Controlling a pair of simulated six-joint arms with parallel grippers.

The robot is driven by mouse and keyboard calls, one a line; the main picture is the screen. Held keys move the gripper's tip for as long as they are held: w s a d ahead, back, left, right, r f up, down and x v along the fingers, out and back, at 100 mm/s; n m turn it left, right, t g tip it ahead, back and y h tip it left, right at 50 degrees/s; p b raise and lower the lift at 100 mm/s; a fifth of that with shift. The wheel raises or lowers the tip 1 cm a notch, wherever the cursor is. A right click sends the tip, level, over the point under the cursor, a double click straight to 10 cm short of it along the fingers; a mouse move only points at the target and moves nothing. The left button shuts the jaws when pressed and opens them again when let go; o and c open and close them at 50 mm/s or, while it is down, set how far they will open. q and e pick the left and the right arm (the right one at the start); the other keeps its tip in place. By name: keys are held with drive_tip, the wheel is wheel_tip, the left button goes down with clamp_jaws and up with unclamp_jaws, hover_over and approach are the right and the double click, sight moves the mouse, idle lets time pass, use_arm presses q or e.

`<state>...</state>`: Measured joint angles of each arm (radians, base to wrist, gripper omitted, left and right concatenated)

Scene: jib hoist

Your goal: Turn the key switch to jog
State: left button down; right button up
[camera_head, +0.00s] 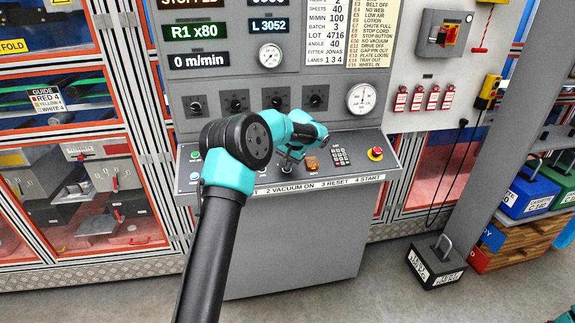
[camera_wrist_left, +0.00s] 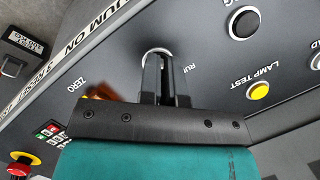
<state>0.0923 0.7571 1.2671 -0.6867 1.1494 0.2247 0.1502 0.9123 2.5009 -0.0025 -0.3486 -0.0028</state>
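The key switch (camera_wrist_left: 157,51) shows in the left wrist view as a pale round collar on the grey sloping console (camera_head: 340,167). A RUN label is beside it; the key and any JOG label are hidden. My left gripper (camera_head: 288,168) is down at the console in the head view. In the left wrist view its two dark fingers (camera_wrist_left: 166,62) are close together with a narrow gap, their tips over the collar. I cannot tell whether they grip the key.
An orange-brown part (camera_head: 312,162), a keypad (camera_head: 340,156) and a red emergency button (camera_head: 375,153) lie right of my gripper. A yellow lamp test button (camera_wrist_left: 258,90) shows in the wrist view. Knobs and gauges stand on the upright panel behind. A black weight (camera_head: 437,262) sits on the floor.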

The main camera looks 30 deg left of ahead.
use_arm(q)
drive_tip(key=shift+m, duration=0.3)
drive_tip(key=c, duration=1.3)
unclamp_jaws()
drive_tip(key=v, duration=1.7)
drive_tip(key=shift+d+r, duration=0.15)
drive_tip(key=shift+d, duration=0.1)
